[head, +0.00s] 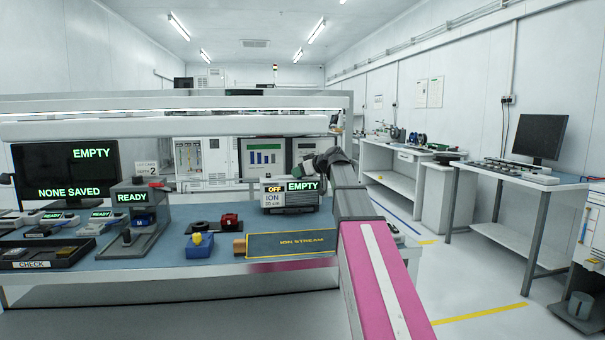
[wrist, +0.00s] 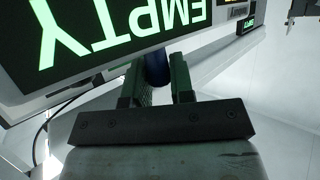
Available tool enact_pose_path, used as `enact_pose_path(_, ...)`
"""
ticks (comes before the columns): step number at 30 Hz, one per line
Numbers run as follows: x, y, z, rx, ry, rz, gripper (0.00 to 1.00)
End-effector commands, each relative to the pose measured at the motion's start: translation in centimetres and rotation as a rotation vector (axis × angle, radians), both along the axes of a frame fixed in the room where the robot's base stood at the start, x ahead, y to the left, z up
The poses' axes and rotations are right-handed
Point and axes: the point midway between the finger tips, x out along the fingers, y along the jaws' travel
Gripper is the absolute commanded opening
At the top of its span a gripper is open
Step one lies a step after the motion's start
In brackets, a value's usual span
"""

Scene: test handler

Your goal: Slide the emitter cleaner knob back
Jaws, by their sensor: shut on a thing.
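The ioniser unit (head: 270,199), a grey box marked ION with an orange OFF display and a green EMPTY display, stands on the bench in the head view. Its EMPTY display (wrist: 120,28) fills the upper left of the wrist view, upside down. The emitter cleaner knob looks to be the dark blue rounded piece (wrist: 157,70) between my fingers, beside the unit's edge. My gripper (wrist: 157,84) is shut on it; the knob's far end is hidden. In the head view my gripper (head: 326,160) is at the unit's upper right, and my arm hides part of that side.
The blue mat marked ION STREAM (head: 290,244) lies in front of the unit. Left are a blue box (head: 199,246), a red item (head: 230,221), a READY station (head: 132,215) and a CHECK tray (head: 45,260). A light bar (head: 170,127) spans above the bench.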

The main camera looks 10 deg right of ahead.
Motion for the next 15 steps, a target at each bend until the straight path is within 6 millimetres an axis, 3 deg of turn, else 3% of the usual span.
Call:
enact_pose_path(9,-0.1,7.0,0.0,0.000,0.000,0.004,0.00)
enact_pose_path(15,0.0,9.5,0.0,0.000,0.000,0.002,0.00)
